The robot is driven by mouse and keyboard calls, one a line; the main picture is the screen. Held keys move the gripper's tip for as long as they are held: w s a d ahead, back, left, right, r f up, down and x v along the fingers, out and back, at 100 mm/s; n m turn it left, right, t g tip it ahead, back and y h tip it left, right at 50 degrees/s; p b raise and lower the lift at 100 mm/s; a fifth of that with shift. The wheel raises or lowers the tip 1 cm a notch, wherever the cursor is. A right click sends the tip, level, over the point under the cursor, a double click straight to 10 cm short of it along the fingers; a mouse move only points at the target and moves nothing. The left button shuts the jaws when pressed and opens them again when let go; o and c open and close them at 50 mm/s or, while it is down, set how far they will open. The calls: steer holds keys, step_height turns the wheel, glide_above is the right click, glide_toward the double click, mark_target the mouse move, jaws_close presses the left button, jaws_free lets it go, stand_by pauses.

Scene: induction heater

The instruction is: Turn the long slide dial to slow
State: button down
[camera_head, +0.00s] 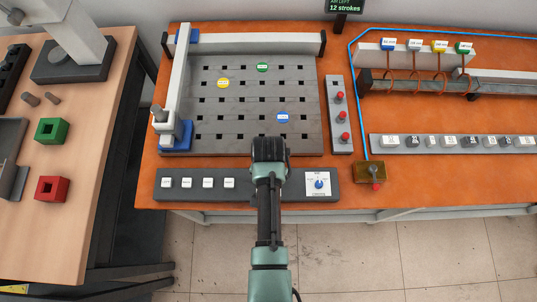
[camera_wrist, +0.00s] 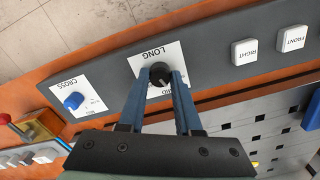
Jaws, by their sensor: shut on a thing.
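The long slide dial (camera_wrist: 160,72) is a dark round knob with a light pointer line, on a white plate marked LONG in the wrist view. My gripper (camera_wrist: 162,80) has its two blue fingers on either side of the knob and is shut on it. The fingers and palm cover part of the plate, so its setting words cannot be read in full, and I cannot tell which setting the pointer is at. In the head view my arm and gripper (camera_head: 268,150) hide this dial.
The cross dial (camera_wrist: 73,100), a blue knob on a white plate, sits beside it on the grey control panel (camera_head: 250,196). White push buttons (camera_wrist: 244,52) line the panel's other end. Behind lies a slotted plate (camera_head: 235,135); a small brass box (camera_head: 370,172) stands to the right.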

steer(key=n+p, duration=0.1)
steer(key=n, duration=0.2)
steer(key=shift+r+n, duration=0.15)
steer(key=shift+n, duration=0.25)
steer(key=shift+n+p, duration=0.6)
steer(key=shift+n, duration=1.3)
steer(key=c, duration=0.6)
jaws_free()
step_height(320, 180, up, 13)
steer(key=shift+b, duration=0.4)
